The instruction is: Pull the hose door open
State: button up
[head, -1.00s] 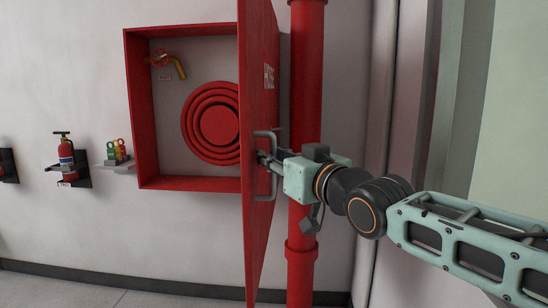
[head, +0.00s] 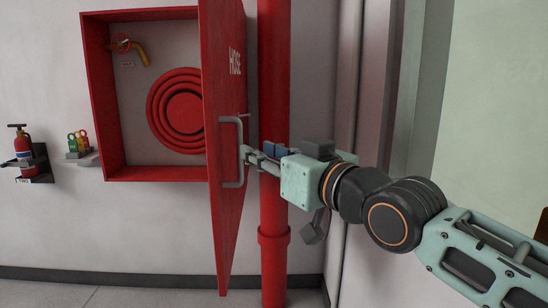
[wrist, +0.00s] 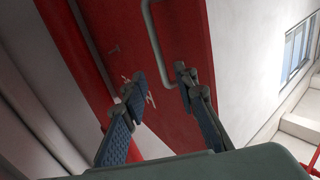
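The red hose door (head: 222,90), marked HOSE, stands swung out from the red wall cabinet, and the hose reel inside shows. Its grey bar handle (head: 232,150) is on the door face toward my arm. My gripper (head: 245,153) is at the handle's right side in the head view. In the wrist view, the fingers of my gripper (wrist: 160,82) are apart with nothing clamped between them. The handle (wrist: 156,40) reaches down toward the gap between the fingertips. I cannot tell whether a finger touches it.
The open cabinet (head: 95,100) holds a red hose reel (head: 184,112) and a yellow valve (head: 138,50). A red vertical pipe (head: 273,230) stands close behind my gripper. A fire extinguisher (head: 23,148) and a small shelf (head: 85,158) are on the wall at left.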

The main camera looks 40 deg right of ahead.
jog(key=shift+s+a, duration=0.15)
jog(key=shift+s, duration=1.65)
